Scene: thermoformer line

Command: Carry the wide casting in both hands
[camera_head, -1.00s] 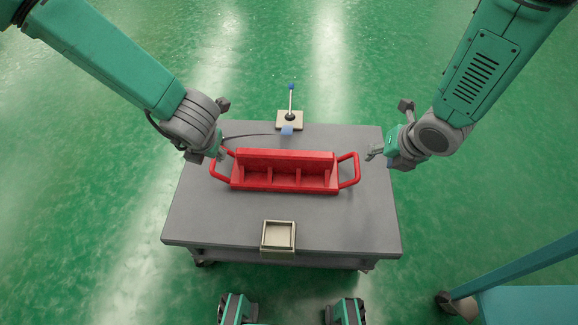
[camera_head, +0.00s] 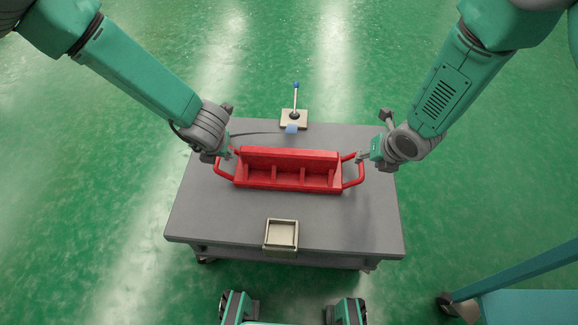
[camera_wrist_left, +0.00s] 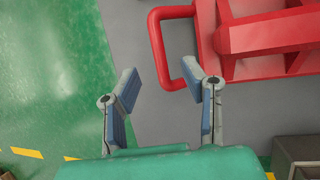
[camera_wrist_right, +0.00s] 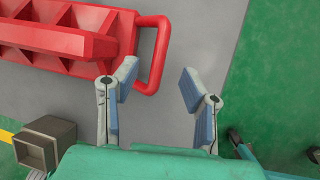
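The red wide casting (camera_head: 290,158) lies on the grey table, with a loop handle at each end. My left gripper (camera_head: 232,154) is at its left handle (camera_head: 224,176). In the left wrist view, the left gripper (camera_wrist_left: 163,80) is open, with that handle's outer bar (camera_wrist_left: 158,48) showing between its fingertips. My right gripper (camera_head: 360,157) is at the right handle (camera_head: 361,174). In the right wrist view, the right gripper (camera_wrist_right: 157,75) is open, with the handle's outer bar (camera_wrist_right: 161,50) between its fingertips. I cannot tell the height of either gripper above its handle.
A small beige square tray (camera_head: 281,250) sits at the table's (camera_head: 220,215) near edge. A blue-tipped lever on a beige base (camera_head: 301,122) stands at the far edge, beside a small blue piece (camera_head: 291,129). A teal frame (camera_head: 530,305) is at the lower right.

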